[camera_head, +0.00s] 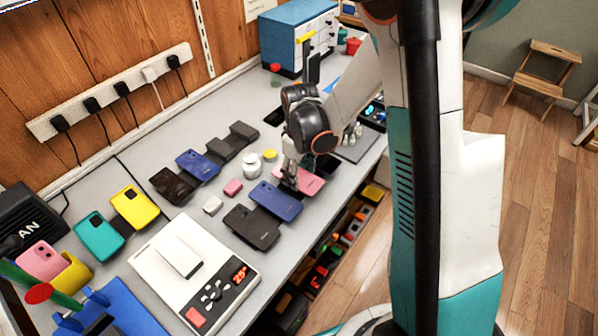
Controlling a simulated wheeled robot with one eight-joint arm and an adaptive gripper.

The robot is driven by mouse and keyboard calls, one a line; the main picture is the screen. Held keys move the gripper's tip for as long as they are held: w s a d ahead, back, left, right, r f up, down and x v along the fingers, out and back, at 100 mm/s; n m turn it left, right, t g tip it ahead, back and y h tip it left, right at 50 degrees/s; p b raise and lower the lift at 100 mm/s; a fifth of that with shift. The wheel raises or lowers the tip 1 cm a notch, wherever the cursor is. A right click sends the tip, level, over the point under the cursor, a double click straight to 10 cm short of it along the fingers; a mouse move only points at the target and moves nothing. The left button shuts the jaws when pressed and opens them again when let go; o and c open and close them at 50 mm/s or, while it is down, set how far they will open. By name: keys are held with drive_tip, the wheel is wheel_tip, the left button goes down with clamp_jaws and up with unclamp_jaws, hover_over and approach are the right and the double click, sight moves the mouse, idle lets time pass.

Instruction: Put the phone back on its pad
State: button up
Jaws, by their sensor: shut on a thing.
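A pink phone (313,181) lies at the right end of the front row on the bench, low at the bench top. My gripper (290,183) points down at its left part and is shut on it. The fingers and wrist hide some of the phone, and I cannot tell whether it touches a pad beneath. A blue phone (275,201) and a black phone (251,228) lie to its left in the same row. Dark blocks that look like pads (243,131) stand in the back row, beside another blue phone (198,164) and a dark phone (171,185).
A white scale-like device (160,267) with a red display stands at the front left. Teal (99,236) and yellow (134,206) phones lie behind it. Small jars (252,166) stand near my gripper. A blue drawer cabinet (290,40) stands at the back.

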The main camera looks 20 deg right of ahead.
idle(0.4)
drive_tip(key=o, duration=1.2)
drive_tip(key=o, duration=0.4)
drive_tip(key=shift+o, duration=0.2)
drive_tip(key=shift+r+p, duration=0.35)
drive_tip(key=shift+r, duration=0.25)
wheel_tip(320, 180, up, 7)
drive_tip(key=p, duration=0.4)
idle(0.6)
